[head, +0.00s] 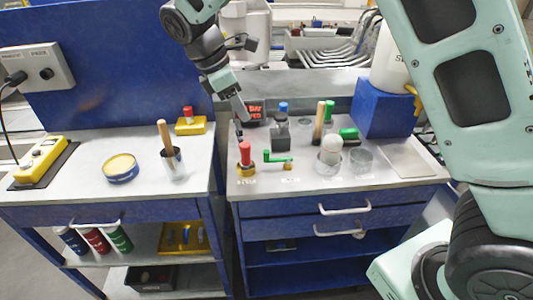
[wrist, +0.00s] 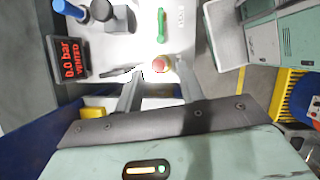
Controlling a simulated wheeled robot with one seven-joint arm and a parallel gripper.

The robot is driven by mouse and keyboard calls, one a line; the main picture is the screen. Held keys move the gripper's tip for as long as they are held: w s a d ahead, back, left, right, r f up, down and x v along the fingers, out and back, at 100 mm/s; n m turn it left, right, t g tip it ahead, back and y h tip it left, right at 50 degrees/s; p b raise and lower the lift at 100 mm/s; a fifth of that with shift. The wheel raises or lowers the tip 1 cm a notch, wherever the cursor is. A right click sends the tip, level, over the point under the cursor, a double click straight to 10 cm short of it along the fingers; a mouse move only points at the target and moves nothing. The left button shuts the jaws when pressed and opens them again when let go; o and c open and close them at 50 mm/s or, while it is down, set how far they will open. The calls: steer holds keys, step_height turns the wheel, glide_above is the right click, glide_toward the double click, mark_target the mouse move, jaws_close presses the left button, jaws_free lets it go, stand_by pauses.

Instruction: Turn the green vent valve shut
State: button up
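The green vent valve (head: 278,159) is a small green lever on the right-hand bench top, beside a red-topped fitting (head: 246,152) on a yellow base. In the wrist view the green lever (wrist: 161,25) lies beyond the red top (wrist: 160,63), lengthwise up the picture. My gripper (head: 241,120) hangs above the bench, just above and behind the red fitting. In the wrist view my gripper (wrist: 159,68) is open, with its fingers apart on either side of the red top. I cannot tell the height gap there. Nothing is held, and the fingers are apart from the green lever.
A red-lettered display (wrist: 74,58) reads 0.0 bar VENTED. A dark block (head: 280,133) stands behind the valve. A beaker with a white ball (head: 330,150) and a wood-handled tool (head: 319,121) stand to its right. The bench front before the valve is clear.

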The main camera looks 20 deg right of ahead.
mark_target(267, 159)
steer(key=p+x, duration=0.2)
steer(key=x, duration=1.5)
steer(key=shift+f, duration=0.15)
